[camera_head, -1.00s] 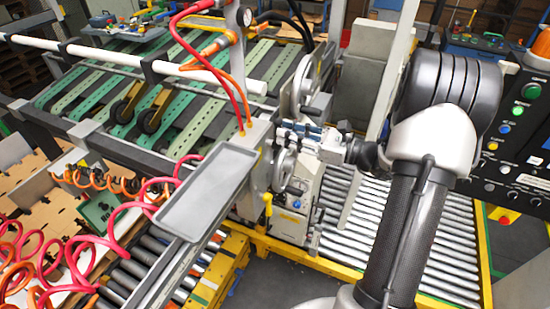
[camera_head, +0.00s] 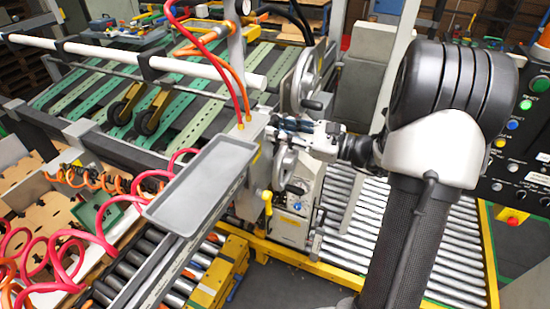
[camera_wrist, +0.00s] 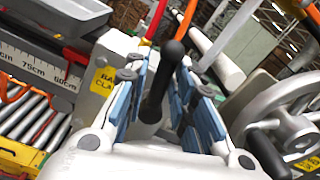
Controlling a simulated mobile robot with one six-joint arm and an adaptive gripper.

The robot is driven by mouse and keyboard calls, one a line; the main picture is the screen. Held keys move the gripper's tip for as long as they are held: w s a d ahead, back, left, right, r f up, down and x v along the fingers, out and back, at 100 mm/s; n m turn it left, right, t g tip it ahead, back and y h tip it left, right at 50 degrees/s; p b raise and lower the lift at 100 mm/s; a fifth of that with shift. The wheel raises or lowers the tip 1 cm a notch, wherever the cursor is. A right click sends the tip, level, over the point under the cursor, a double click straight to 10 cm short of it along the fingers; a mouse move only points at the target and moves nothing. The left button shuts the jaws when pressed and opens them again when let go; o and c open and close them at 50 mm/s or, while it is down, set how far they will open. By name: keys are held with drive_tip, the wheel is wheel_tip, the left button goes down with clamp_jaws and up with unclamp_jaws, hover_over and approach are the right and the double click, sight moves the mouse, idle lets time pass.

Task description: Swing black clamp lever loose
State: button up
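The black clamp lever (camera_wrist: 162,82), a dark rod with a round knob, stands tilted between my gripper's fingers in the wrist view. My gripper (camera_wrist: 170,88) has blue-padded fingers on both sides of the lever, with visible gaps, so it looks open around it. A yellow label, partly readable as "CLA…", (camera_wrist: 101,80) sits on the pale housing left of the lever. In the head view, my gripper (camera_head: 285,124) is at the upper part of the grey machine unit (camera_head: 292,215), between two handwheels. The lever cannot be made out there.
A large handwheel (camera_head: 304,78) stands just above my gripper; its black handle (camera_wrist: 268,154) is close on the right in the wrist view. A smaller handwheel (camera_head: 284,168) is below. A grey tray (camera_head: 200,182) and red coiled hoses (camera_head: 70,250) lie left.

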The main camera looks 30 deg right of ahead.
drive_tip(key=n+b, duration=0.2)
drive_tip(key=b, duration=0.1)
drive_tip(key=s+a+f+n+b, duration=0.1)
drive_tip(key=n+b, duration=0.1)
drive_tip(key=b, duration=0.2)
drive_tip(key=a+f+n+b, duration=0.1)
drive_tip(key=n+b, duration=0.1)
drive_tip(key=b, duration=0.2)
drive_tip(key=shift+s+n, duration=0.25)
drive_tip(key=shift+n, duration=0.05)
drive_tip(key=shift+b, duration=0.3)
drive_tip(key=n+b, duration=0.1)
drive_tip(key=b, duration=0.1)
drive_tip(key=n+b, duration=0.1)
drive_tip(key=b, duration=0.1)
drive_tip(key=f+n+b, duration=0.1)
drive_tip(key=b, duration=0.1)
drive_tip(key=shift+s+a, duration=0.25)
drive_tip(key=n+b, duration=0.1)
drive_tip(key=b, duration=0.2)
drive_tip(key=f+n+b, duration=0.1)
drive_tip(key=n+b, duration=0.1)
drive_tip(key=b, duration=0.2)
drive_tip(key=shift+s+a+f+n, duration=0.1)
drive_tip(key=shift+a+f+n, duration=0.05)
drive_tip(key=shift+f+n, duration=0.15)
drive_tip(key=v, duration=0.9)
drive_tip(key=shift+r, duration=0.2)
idle(0.7)
